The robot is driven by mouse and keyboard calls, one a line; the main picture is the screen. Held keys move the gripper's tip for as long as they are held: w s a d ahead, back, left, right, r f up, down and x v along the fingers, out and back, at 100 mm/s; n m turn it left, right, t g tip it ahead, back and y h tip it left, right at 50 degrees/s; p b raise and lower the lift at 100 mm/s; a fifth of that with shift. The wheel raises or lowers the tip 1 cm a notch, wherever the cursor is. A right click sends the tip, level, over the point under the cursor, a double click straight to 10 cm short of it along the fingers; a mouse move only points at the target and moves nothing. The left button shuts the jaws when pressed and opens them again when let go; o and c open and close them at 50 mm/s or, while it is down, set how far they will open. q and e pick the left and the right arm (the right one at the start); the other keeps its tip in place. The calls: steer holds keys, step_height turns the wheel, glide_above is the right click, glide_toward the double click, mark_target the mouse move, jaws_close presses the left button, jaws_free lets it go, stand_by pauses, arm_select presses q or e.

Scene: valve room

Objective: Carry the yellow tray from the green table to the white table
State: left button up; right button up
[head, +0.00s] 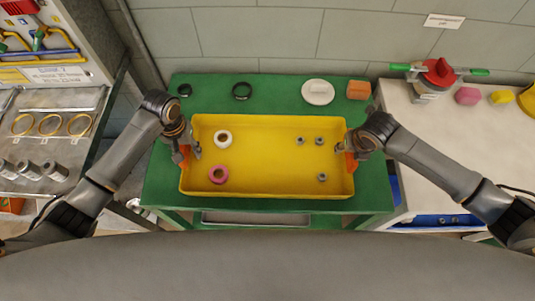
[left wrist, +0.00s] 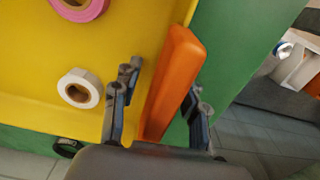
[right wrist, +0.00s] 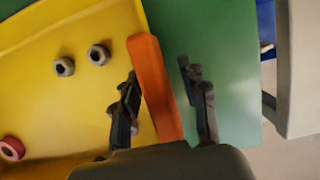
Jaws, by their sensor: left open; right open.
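The yellow tray (head: 262,150) sits on the green table (head: 280,90). It holds a white tape roll (head: 223,139), a pink tape roll (head: 218,174) and 3 grey nuts (head: 319,141). It has an orange handle at each end. My left gripper (head: 187,154) is open at the left end; in the left wrist view its fingers stand on either side of the orange handle (left wrist: 172,85). My right gripper (head: 352,148) is open at the right end; in the right wrist view its fingers straddle the other orange handle (right wrist: 155,90). The white table (head: 410,125) is at the right.
A red valve part (head: 437,75), a pink piece (head: 467,96) and a yellow item (head: 528,98) stand at the white table's back. A shelf unit (head: 50,120) is at left.

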arm_select(q)
jaws_close()
arm_select(e)
jaws_close()
arm_select(q)
steer(key=shift+w+r, duration=0.1)
steer(key=shift+r, duration=0.15)
arm_select(e)
steer(key=shift+w+r, duration=0.1)
steer(key=shift+r, duration=0.15)
